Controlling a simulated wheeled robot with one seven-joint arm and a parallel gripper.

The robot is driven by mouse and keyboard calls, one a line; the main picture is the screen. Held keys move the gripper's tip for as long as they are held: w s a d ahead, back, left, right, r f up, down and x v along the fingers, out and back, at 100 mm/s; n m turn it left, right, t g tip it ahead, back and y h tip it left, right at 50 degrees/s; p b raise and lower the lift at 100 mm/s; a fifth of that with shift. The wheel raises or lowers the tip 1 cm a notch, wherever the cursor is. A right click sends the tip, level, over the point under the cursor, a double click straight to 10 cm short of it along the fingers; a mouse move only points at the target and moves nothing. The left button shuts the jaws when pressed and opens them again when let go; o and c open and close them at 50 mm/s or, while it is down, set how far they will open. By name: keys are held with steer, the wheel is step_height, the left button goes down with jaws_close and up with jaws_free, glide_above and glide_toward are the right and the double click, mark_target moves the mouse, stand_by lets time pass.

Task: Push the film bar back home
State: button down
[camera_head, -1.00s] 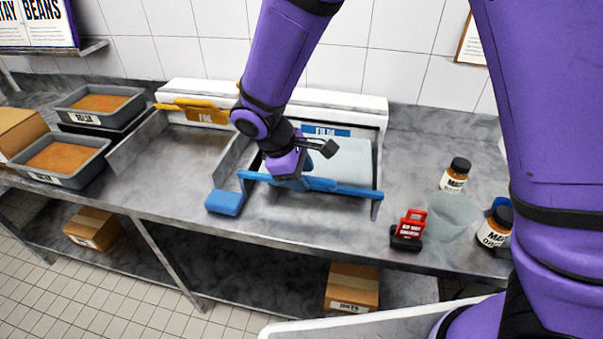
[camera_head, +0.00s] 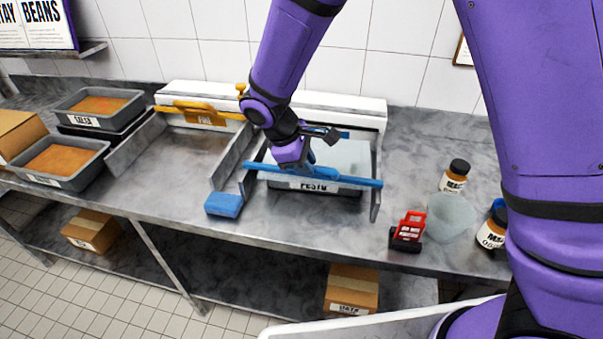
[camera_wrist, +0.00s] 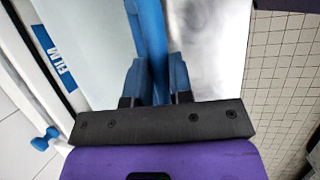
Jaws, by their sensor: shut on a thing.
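The blue film bar (camera_head: 340,180) lies across the film station, between its grey side rails. It also shows in the wrist view (camera_wrist: 152,35), running up between my fingers. My gripper (camera_head: 306,166) is shut on the bar near its left-middle part; in the wrist view my gripper (camera_wrist: 157,82) has a blue finger on each side of it. Pale film (camera_head: 345,155) stretches behind the bar. A dark tray labelled PESTO (camera_head: 315,187) shows below the bar. The blue FILM label (camera_wrist: 55,57) is on the station's back housing, mostly hidden by my arm in the head view.
A blue block (camera_head: 223,204) sits left of the station's front. A red and black stamp (camera_head: 408,232), a translucent cup (camera_head: 450,217) and lidded jars (camera_head: 454,176) stand to the right. The yellow foil bar (camera_head: 205,112) is at the neighbouring station. The counter before that station is clear.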

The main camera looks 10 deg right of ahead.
steer(key=w+d, duration=0.2)
steer(key=w, duration=0.5)
steer(key=w+d, duration=0.2)
steer(key=w, duration=0.5)
steer(key=w+d, duration=0.3)
steer(key=w, duration=0.4)
steer(key=shift+r, duration=0.1)
steer(key=c, duration=1)
jaws_free()
steer(key=shift+w, duration=0.15)
steer(key=shift+a, duration=0.1)
steer(key=v, duration=1)
steer(key=shift+a+r, duration=0.1)
steer(key=shift+r, duration=0.2)
